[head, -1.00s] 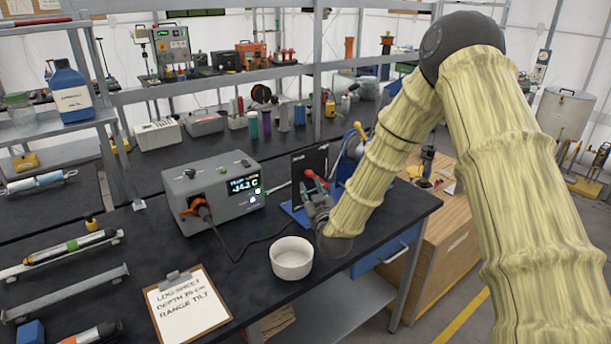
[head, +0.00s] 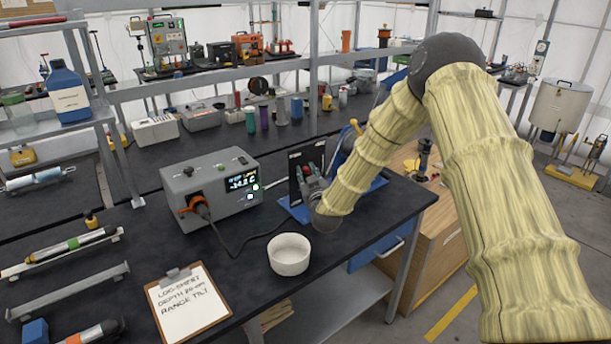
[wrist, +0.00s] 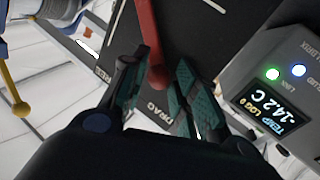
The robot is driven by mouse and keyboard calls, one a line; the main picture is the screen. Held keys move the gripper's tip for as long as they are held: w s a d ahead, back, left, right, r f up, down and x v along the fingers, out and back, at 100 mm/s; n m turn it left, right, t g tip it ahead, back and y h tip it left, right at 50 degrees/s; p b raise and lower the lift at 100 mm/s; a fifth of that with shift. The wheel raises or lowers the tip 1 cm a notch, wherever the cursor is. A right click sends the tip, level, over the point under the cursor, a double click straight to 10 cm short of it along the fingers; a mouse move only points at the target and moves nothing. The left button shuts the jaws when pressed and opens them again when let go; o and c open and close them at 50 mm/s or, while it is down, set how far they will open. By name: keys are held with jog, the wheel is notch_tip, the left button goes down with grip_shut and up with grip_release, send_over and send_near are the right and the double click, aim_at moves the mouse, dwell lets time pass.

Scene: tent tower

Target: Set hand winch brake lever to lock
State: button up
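The winch brake lever is a red bar with a rounded end (wrist: 150,45), in front of a black plate (wrist: 105,40) whose partly hidden labels include "DRAG". The plate also shows in the head view (head: 296,180), beside the blue winch base (head: 378,183). My gripper (wrist: 155,90) is open in the wrist view, one finger on each side of the lever's rounded end. A gap shows on the left; I cannot tell whether the right finger touches the lever. In the head view my gripper (head: 314,190) is at the plate, and my arm hides much of the winch.
A grey instrument box (head: 215,190) with a lit display stands close to the left, with a cable on the bench. A white bowl (head: 289,262) and a clipboard (head: 188,303) lie nearer. A yellow crank knob (wrist: 20,109) sticks out left of my gripper in the wrist view.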

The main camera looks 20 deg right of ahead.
grip_shut()
jog(key=f+n+b, duration=0.1)
jog(key=a+f+n+b, duration=0.1)
jog(key=b, duration=0.1)
jog(key=f+n+t+b, duration=0.1)
jog(key=b, duration=0.1)
jog(key=shift+s+a, duration=0.35)
jog(key=shift+o, duration=0.9)
grip_release()
jog(key=s+f, duration=0.1)
jog(key=s, duration=1.1)
jog(key=shift+a+f, duration=0.15)
jog(key=shift+a, duration=0.15)
